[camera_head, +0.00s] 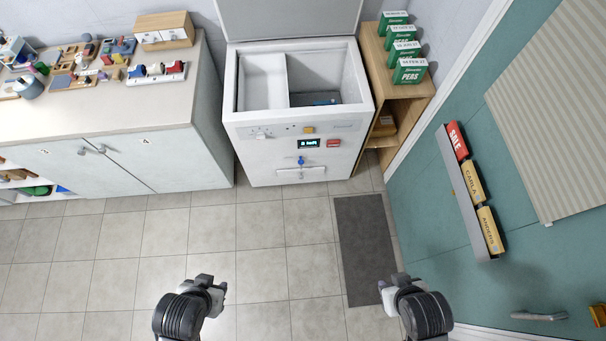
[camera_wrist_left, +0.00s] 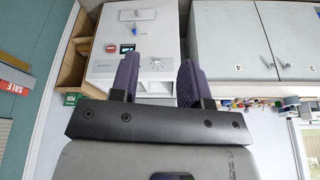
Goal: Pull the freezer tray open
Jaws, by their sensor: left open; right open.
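The white freezer (camera_head: 240,155) stands against the back wall with its lid (camera_head: 290,18) raised. Its open top shows a pale left compartment (camera_head: 262,82) and a darker right one with a blue item at the bottom. Low on its front is a white tray-like panel with a handle (camera_head: 301,173), flush with the front, below a blue knob (camera_head: 301,161). The panel also shows in the left wrist view (camera_wrist_left: 138,14), upside down. My left gripper (camera_head: 216,290) is open and empty, well short of the freezer; its fingers (camera_wrist_left: 158,80) are spread. My right gripper (camera_head: 386,291) is open and empty, also apart from it.
A counter with cabinet doors (camera_head: 160,155) and many small items stands left. A wooden shelf (camera_head: 385,90) with green peas boxes (camera_head: 410,66) stands right of the freezer. A dark mat (camera_head: 363,250) lies on the tiles. The floor before the freezer (camera_head: 265,225) is clear.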

